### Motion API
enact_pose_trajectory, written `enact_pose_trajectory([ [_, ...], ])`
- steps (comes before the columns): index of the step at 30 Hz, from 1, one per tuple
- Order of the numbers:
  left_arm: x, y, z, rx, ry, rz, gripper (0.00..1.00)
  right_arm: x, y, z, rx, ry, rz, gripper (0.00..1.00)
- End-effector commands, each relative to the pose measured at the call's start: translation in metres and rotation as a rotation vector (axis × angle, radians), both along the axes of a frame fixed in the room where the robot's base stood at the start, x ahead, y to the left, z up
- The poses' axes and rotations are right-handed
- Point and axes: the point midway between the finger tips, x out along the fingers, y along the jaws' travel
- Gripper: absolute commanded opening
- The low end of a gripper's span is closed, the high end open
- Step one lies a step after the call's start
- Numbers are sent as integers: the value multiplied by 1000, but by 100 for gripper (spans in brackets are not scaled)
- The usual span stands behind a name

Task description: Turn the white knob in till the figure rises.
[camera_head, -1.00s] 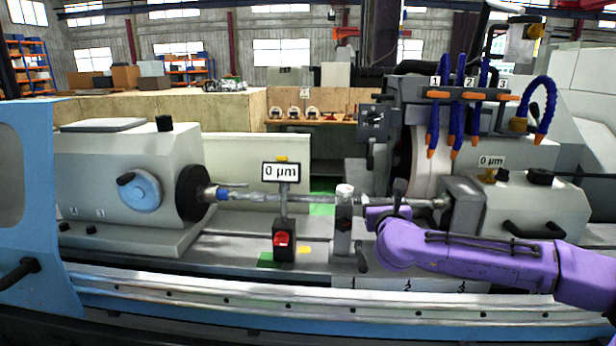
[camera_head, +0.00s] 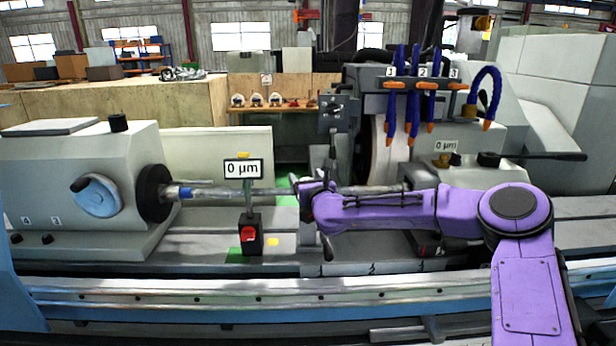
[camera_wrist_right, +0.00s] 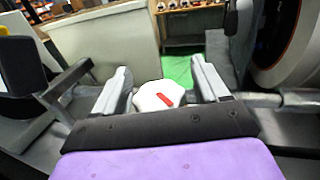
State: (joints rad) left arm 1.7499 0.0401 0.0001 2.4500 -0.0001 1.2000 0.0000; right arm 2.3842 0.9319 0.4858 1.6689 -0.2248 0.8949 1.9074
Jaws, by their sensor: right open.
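The white knob (camera_wrist_right: 160,95), with a red mark on top, shows in the right wrist view between the two fingers of my right gripper (camera_wrist_right: 162,88). The fingers are apart, one on each side of the knob, with a gap to it. In the head view my right gripper (camera_head: 312,192) is at the post under the shaft and hides the knob. A display (camera_head: 243,169) on a stand reads 0 µm, left of the gripper. My left gripper is not in view.
A horizontal shaft (camera_head: 225,192) runs from the blue-handwheel headstock (camera_head: 100,197) to the right, close by my gripper. A black block with a red button (camera_head: 250,236) stands below the display. Coolant hoses (camera_head: 415,90) hang above my right arm.

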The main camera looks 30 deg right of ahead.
Motion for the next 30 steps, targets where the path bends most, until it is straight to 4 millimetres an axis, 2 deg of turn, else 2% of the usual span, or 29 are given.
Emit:
enact_pose_trajectory([
  [3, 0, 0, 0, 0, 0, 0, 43, 0, 0, 0, 0, 0, 1, 74],
  [5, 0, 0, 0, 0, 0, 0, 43, 0, 0, 0, 0, 0, 0, 57],
  [6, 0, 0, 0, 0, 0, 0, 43, 0, 0, 0, 0, 0, 0, 44],
  [8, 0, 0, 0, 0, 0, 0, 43, 0, 0, 0, 0, 0, 0, 25],
  [9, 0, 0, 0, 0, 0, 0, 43, 0, 0, 0, 0, 0, 0, 22],
  [11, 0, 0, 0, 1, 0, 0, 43, 0, -5, 0, 1, 0, -1, 22],
  [20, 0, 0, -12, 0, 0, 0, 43, -1, -1, -3, 1, -2, -57, 22],
  [30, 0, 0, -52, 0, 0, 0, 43, -3, -4, -7, 0, -2, -287, 22],
])
